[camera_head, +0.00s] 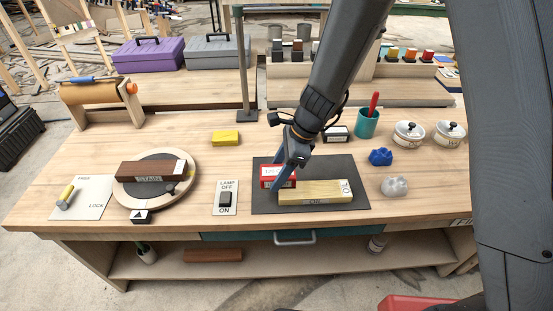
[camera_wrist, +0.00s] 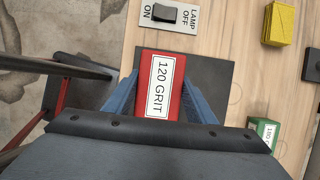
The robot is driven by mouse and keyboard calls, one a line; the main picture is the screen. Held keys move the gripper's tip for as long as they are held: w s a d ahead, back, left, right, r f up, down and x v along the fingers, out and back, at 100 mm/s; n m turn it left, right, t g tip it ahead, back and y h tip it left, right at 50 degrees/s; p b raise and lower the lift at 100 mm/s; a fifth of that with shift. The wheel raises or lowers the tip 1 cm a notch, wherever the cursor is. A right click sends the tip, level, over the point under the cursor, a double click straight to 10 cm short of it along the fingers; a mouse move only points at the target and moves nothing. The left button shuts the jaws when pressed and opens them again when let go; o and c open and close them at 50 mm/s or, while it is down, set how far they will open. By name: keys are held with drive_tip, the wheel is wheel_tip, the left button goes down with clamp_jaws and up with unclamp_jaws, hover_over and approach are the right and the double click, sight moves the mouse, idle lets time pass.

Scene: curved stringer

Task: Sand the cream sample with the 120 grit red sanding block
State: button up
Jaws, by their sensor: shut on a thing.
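The red sanding block (camera_head: 270,171) is in my gripper (camera_head: 281,183), at the left of the dark mat. In the wrist view the red block (camera_wrist: 160,85) shows its "120 GRIT" label between the two blue fingers. The cream sample (camera_head: 318,193) is a long pale wooden block with labels, lying on the dark mat (camera_head: 340,165) in front of and to the right of the red block. The sample does not show in the wrist view. I cannot tell whether the red block touches the mat.
A lamp switch (camera_head: 226,197) and a turntable (camera_head: 185,200) with a brown block (camera_head: 150,170) are left of the mat. A yellow block (camera_head: 226,138) is behind. A green block (camera_wrist: 265,128), blue lump (camera_head: 380,157) and pale lump (camera_head: 395,187) are nearby.

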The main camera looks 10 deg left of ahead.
sight(273, 171)
drive_tip(key=shift+r+p, duration=1.5)
drive_tip(key=shift+r, duration=0.3)
